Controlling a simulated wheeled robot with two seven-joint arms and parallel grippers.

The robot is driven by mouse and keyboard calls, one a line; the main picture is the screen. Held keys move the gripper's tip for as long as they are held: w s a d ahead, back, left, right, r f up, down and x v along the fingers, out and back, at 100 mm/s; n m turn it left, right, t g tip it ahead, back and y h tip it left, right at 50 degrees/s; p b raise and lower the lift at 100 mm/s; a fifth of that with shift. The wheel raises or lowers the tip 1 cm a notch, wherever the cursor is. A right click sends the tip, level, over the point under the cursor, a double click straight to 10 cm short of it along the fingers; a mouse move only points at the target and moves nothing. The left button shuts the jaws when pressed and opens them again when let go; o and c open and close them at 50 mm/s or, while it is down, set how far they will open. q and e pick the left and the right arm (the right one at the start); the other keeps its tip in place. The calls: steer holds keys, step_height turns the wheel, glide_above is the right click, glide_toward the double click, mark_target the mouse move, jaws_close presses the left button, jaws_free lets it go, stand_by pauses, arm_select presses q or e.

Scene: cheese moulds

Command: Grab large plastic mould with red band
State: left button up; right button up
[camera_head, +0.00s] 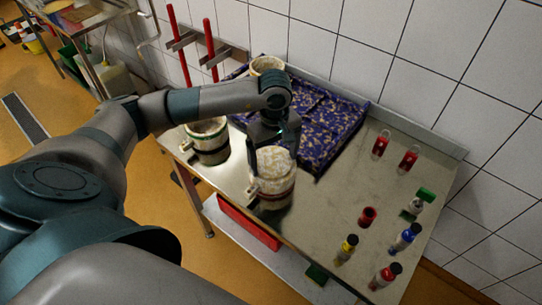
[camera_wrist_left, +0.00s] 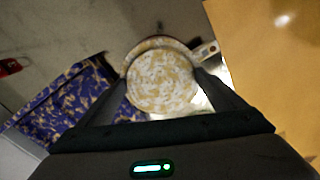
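A large pale mould (camera_head: 276,190) filled with a whitish mottled mass stands on the steel table, with a reddish band low on its side and a handle at its left. My left gripper (camera_head: 270,144) is over its top, with one finger along its left side. In the left wrist view the mould's round top (camera_wrist_left: 162,80) lies between the two spread fingers of the gripper (camera_wrist_left: 161,78). The fingertips are close to its edges; I cannot tell whether they touch. My right gripper is not in view.
A mould with a dark band (camera_head: 208,147) stands at the left, and another pale mould (camera_head: 268,65) at the back. A purple patterned cloth-like block (camera_head: 325,125) lies behind. Several small bottles and red items, including a blue bottle (camera_head: 406,237), stand at the right.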

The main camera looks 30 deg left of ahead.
arm_select(q)
steer(key=c, duration=1.1)
steer(key=shift+o, duration=0.2)
steer(key=shift+r, duration=0.15)
steer(key=shift+r+b, duration=0.45)
steer(key=shift+b, duration=0.05)
steer(key=r+b, duration=0.2)
steer(key=r, duration=0.1)
steer(key=shift+d, duration=0.4)
steer(key=s+d+r+b, duration=0.3)
steer(key=d+r, duration=0.4)
steer(key=d, duration=0.3)
steer(key=shift+s+d, duration=0.15)
steer(key=shift+s, duration=0.2)
